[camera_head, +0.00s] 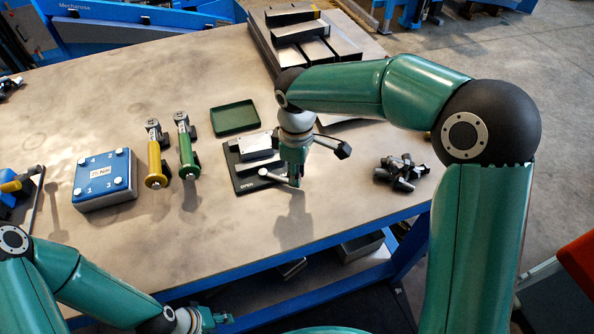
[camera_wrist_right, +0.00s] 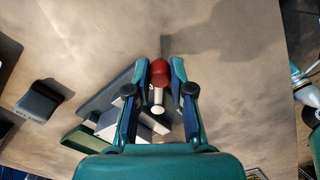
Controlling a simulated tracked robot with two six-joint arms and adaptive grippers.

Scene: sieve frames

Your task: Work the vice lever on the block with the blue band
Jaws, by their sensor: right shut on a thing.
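A vice with a pale metal block (camera_head: 257,146) stands on a dark base plate (camera_head: 247,186) near the table's front edge, with lettering by its front corner. Its pale lever (camera_head: 272,176) reaches toward my right gripper (camera_head: 295,182). In the right wrist view, the lever's red knob (camera_wrist_right: 159,72) and white rod (camera_wrist_right: 158,98) lie between the fingers of my right gripper (camera_wrist_right: 162,70), which is shut on the lever. I cannot make out a blue band on this block. My left gripper (camera_head: 218,318) hangs low beyond the table's front edge; its finger gap is unclear.
A green tray (camera_head: 234,117) lies behind the vice. To its left are a green-handled tool (camera_head: 187,150), a yellow-handled tool (camera_head: 155,165) and a blue-topped numbered box (camera_head: 104,178). Dark parts (camera_head: 402,172) lie to the right. Metal bars (camera_head: 300,35) are stacked at the back.

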